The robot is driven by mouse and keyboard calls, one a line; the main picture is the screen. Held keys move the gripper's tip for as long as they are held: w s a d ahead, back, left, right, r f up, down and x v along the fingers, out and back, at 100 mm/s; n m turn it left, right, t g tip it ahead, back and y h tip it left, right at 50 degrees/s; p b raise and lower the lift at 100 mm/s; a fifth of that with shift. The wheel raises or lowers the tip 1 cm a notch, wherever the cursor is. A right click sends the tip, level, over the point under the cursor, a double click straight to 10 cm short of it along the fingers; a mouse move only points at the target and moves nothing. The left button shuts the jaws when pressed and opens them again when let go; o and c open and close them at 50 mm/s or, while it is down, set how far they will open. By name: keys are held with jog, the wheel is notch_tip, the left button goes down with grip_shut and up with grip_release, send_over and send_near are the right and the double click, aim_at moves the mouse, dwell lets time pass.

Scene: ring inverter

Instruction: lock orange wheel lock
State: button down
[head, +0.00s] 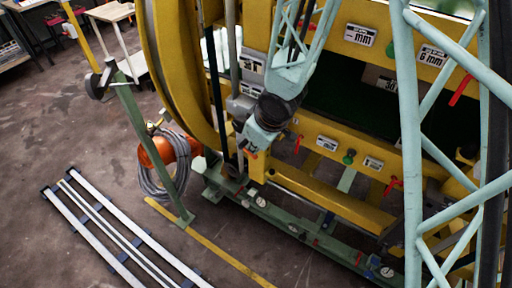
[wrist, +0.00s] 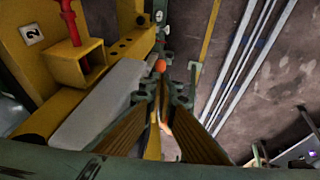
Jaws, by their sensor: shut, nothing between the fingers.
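In the wrist view a small round orange knob (wrist: 160,65), likely part of the orange wheel lock, shows just beyond my fingertips. The rest of the lock is hidden behind the fingers. My gripper (wrist: 161,97) is shut and empty, its tips pointing toward the knob; whether they touch it I cannot tell. In the head view my gripper (head: 256,146) is low beside the yellow frame, above the green base rail. The lock is not clearly visible there.
The yellow ring machine (head: 320,195) stands close to my arm, with a green base rail (head: 290,226) below. In the wrist view a yellow block with a red pin (wrist: 78,62) is at left. A cable reel (head: 181,150) and white rails (head: 115,232) are at left in the head view.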

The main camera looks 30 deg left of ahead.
jog(key=shift+b+x, duration=0.85)
jog(key=shift+x, duration=0.95)
